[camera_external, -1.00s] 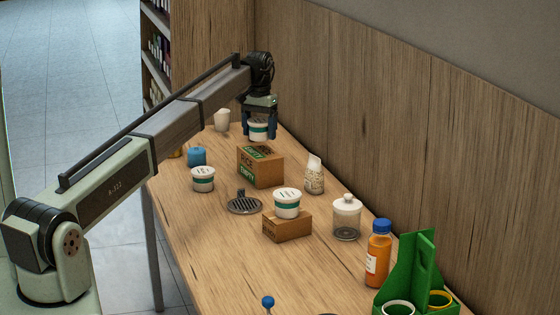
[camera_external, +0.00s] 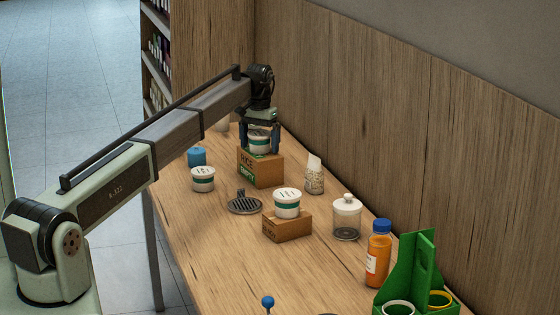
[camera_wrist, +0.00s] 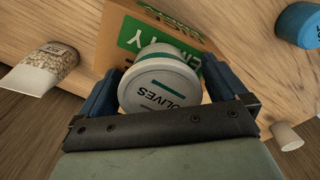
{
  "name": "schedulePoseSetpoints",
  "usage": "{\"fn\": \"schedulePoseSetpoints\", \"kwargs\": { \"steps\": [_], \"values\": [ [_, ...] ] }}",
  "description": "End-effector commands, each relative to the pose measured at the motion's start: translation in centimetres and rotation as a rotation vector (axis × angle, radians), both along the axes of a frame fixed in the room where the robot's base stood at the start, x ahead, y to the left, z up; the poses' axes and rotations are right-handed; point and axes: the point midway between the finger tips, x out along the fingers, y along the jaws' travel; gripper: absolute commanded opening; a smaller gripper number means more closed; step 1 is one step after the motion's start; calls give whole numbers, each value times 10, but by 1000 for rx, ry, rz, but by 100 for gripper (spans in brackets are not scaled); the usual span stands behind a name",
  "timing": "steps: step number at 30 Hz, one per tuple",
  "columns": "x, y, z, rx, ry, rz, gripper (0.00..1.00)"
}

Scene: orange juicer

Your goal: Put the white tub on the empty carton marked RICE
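The white tub (camera_external: 258,143) with a green band sits between the blue fingers of my gripper (camera_external: 261,140). In the wrist view the tub (camera_wrist: 160,85) has a lid reading OLIVES, and my gripper (camera_wrist: 163,92) is shut on its sides. The tub is upright, right over the top of the brown carton (camera_external: 266,170) marked RICE and EMPTY. The carton (camera_wrist: 113,42) shows behind it in the wrist view. I cannot tell whether the tub's base touches the carton.
Another white tub (camera_external: 203,179) stands on the table near a blue can (camera_external: 196,157). A third tub (camera_external: 287,203) sits on a smaller carton (camera_external: 287,226). A grain bag (camera_external: 314,176), glass jar (camera_external: 346,219), juice bottle (camera_external: 378,254) and green caddy (camera_external: 412,268) line the right side.

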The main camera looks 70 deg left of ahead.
Motion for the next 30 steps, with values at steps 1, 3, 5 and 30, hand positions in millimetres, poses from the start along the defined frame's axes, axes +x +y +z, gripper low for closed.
{"fn": "schedulePoseSetpoints", "kwargs": {
  "steps": [1, 3, 5, 30],
  "values": [
    [0, 0, 0, 0, 0, 0, 100],
    [0, 0, 0, 0, 0, 0, 100],
    [0, 0, 0, 0, 0, 0, 100],
    [0, 0, 112, 1, -1, 0, 100]
  ]
}}
